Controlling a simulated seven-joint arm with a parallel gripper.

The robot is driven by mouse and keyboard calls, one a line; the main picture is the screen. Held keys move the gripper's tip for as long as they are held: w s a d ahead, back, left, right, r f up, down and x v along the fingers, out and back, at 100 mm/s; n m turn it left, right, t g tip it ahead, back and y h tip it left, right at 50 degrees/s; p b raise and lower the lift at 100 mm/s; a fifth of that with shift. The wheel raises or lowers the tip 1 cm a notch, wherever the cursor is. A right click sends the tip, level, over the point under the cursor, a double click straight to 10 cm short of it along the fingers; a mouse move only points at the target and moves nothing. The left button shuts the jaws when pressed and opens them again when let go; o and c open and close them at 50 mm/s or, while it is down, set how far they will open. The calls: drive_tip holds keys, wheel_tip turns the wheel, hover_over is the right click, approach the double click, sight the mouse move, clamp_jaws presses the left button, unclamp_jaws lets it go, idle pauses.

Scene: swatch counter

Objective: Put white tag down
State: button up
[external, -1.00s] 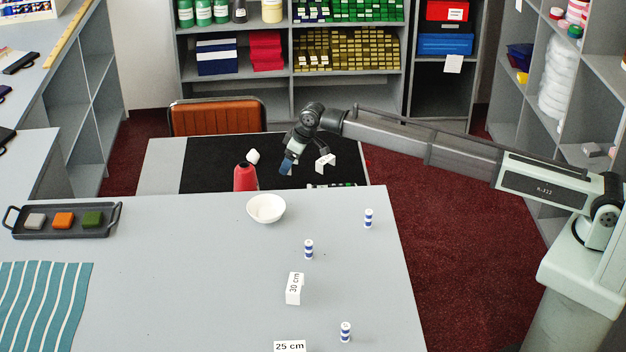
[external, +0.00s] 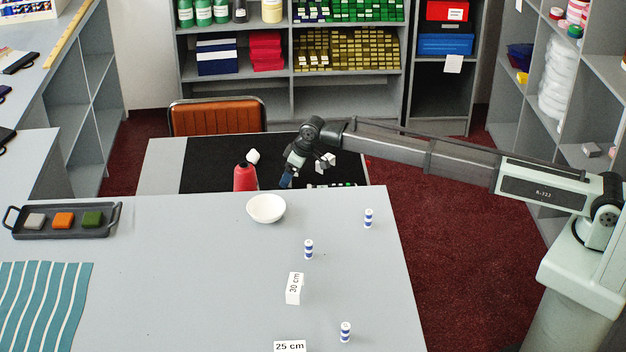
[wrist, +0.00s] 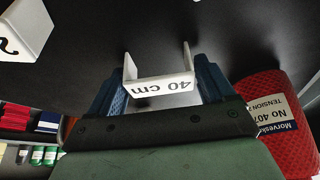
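The white tag (wrist: 160,87) reads "40 cm" upside down in the wrist view and is folded, with two side flaps. It sits between the two blue fingers of my gripper (wrist: 160,80), which touch its sides. In the external view my gripper (external: 298,176) points down over the black mat (external: 210,165) behind the grey counter, right of the red cone. Small white patches (external: 331,158) show just right of it there; I cannot tell which tag they belong to. Contact between the held tag and the mat is unclear.
The labelled red cone (wrist: 278,120) stands close beside the fingers. Another white tag (wrist: 25,28), showing part of a digit, is at the upper left of the wrist view. A white bowl (external: 266,208) is on the near counter. The mat's left part is clear.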

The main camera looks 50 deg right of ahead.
drive_tip(key=shift+o, duration=1.4)
drive_tip(key=v, duration=1.2)
drive_tip(key=shift+r, duration=0.15)
